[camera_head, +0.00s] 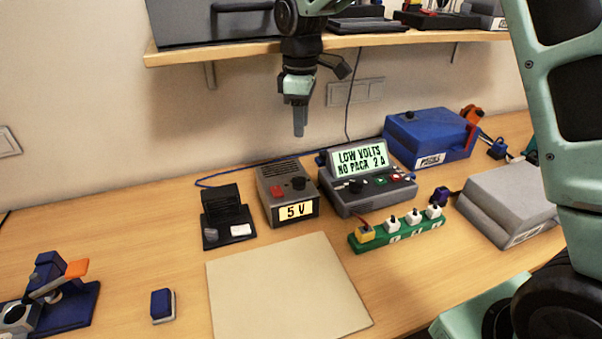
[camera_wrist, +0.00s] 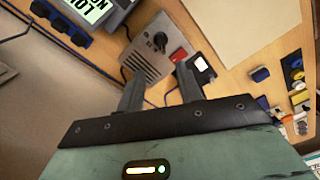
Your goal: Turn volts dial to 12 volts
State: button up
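The grey power supply (camera_head: 285,203) stands on the table and its display reads "5 V". A dark volts dial (camera_head: 298,184) sits on its top, beside a red switch (camera_head: 276,191). The supply also shows between and beyond my fingers in the wrist view (camera_wrist: 146,62), with the dial (camera_wrist: 160,39) and the red switch (camera_wrist: 178,55) in sight. My gripper (camera_head: 299,130) hangs pointing down, well above the supply and apart from it. In the wrist view my gripper (camera_wrist: 160,88) has its two fingers apart with nothing between them.
A grey tester (camera_head: 365,192) right of the supply reads "LOW VOLTS NO PACK 2 A". A black stand (camera_head: 227,219) is on its left, a beige mat (camera_head: 285,290) in front, a green strip (camera_head: 398,230) at front right. A wooden shelf (camera_head: 230,47) runs behind the arm.

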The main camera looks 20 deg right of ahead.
aim_at(301, 178)
notch_tip(301, 178, down, 15)
jog(key=p, duration=0.2)
jog(key=shift+r+p, duration=0.15)
jog(key=shift+p, duration=0.2)
grip_shut()
